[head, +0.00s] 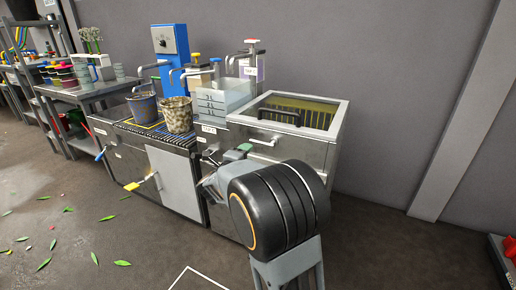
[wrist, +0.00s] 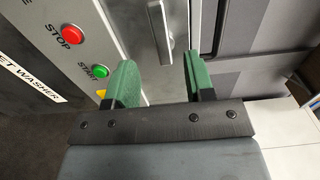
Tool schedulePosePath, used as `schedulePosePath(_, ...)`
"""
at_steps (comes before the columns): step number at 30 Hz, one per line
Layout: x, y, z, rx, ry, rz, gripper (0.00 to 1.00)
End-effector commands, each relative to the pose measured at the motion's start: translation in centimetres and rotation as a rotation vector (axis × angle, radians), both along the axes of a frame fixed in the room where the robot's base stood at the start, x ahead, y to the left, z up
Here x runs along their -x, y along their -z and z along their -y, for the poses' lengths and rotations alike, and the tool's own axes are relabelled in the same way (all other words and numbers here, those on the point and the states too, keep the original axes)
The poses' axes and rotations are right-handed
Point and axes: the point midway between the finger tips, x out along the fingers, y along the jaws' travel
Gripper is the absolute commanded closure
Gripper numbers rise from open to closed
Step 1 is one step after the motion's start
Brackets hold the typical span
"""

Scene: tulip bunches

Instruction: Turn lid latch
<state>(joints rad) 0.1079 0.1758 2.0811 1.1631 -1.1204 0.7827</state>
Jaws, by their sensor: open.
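My gripper (wrist: 160,72) is open, with green pads on both fingers and nothing between them. A metal latch lever (wrist: 167,35) on a pale plate lies just ahead of the gap between the fingertips, apart from them as far as I can tell. The steel washer (head: 262,152) in the head view has a framed lid (head: 337,112) on top with a clear panel. A bar handle (head: 260,141) shows on its upper front; I cannot tell if it is the same lever. My gripper (head: 238,152) is close to that front, partly hidden by my arm.
A red stop button (wrist: 73,34) and a green start button (wrist: 100,71) sit left of the fingers. Buckets (head: 177,114) and stacked clear trays (head: 224,97) stand to the left.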

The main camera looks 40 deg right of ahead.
Motion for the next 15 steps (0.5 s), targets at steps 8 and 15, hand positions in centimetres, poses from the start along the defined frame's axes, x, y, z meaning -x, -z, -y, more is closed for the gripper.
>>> schedulePosePath(8,-2.4,0.2,4.6,0.0,0.001,0.0,0.51)
schedulePosePath(15,-3.8,0.2,7.0,0.0,-0.001,-0.002,0.51)
